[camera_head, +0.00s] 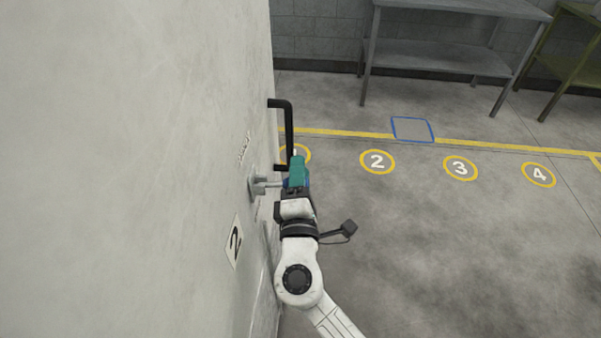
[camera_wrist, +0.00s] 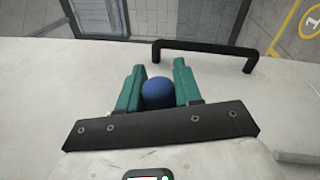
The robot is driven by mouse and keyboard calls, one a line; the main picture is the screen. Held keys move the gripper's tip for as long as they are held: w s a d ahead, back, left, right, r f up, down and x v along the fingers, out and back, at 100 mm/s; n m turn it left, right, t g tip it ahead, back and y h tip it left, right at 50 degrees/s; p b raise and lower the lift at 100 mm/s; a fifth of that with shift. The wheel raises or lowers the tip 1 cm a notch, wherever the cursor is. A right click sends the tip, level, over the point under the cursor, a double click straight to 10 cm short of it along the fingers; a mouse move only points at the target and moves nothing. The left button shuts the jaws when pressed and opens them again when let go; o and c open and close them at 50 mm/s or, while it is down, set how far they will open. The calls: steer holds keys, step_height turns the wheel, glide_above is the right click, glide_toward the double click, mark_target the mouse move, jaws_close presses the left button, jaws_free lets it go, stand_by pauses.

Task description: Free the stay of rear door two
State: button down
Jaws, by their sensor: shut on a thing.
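The pale door face (camera_head: 150,150) fills the left of the head view and bears a label with a 2 (camera_head: 234,241). A grey metal fitting with a short stem (camera_head: 259,186) sticks out of it. A round blue knob (camera_wrist: 158,93) sits between the green fingers of my gripper (camera_wrist: 158,66) in the wrist view. My gripper (camera_head: 296,163) is shut on this knob beside the door, at the stem's end. The fingers hide most of the knob in the head view. Whether the stay is engaged cannot be seen.
A black bar handle (camera_head: 290,122) stands out from the door just beyond my gripper; it also shows in the wrist view (camera_wrist: 205,45). Floor circles, including a 2 (camera_head: 377,161), and a blue square (camera_head: 412,129) mark open floor. A grey table (camera_head: 450,55) stands at the back.

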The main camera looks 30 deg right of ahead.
steer(key=shift+w+a+r+n+y+p, duration=0.1)
steer(key=shift+a+r+n+y+p, duration=0.1)
steer(key=shift+r+n+p, duration=0.35)
steer(key=shift+w+a+r+n+y+p, duration=0.15)
steer(key=shift+r+n+y+p, duration=0.1)
steer(key=shift+n+p, duration=0.5)
steer(key=shift+w+a+r+n+y+p, duration=0.15)
steer(key=shift+r+n+p, duration=0.25)
steer(key=shift+n, duration=0.5)
steer(key=c, duration=0.8)
jaws_free()
steer(key=shift+c, duration=0.2)
steer(key=shift+s, duration=0.1)
steer(key=b+v, duration=0.2)
steer(key=v, duration=0.8)
steer(key=shift+s+a+b, duration=0.15)
steer(key=shift+s+b, duration=0.2)
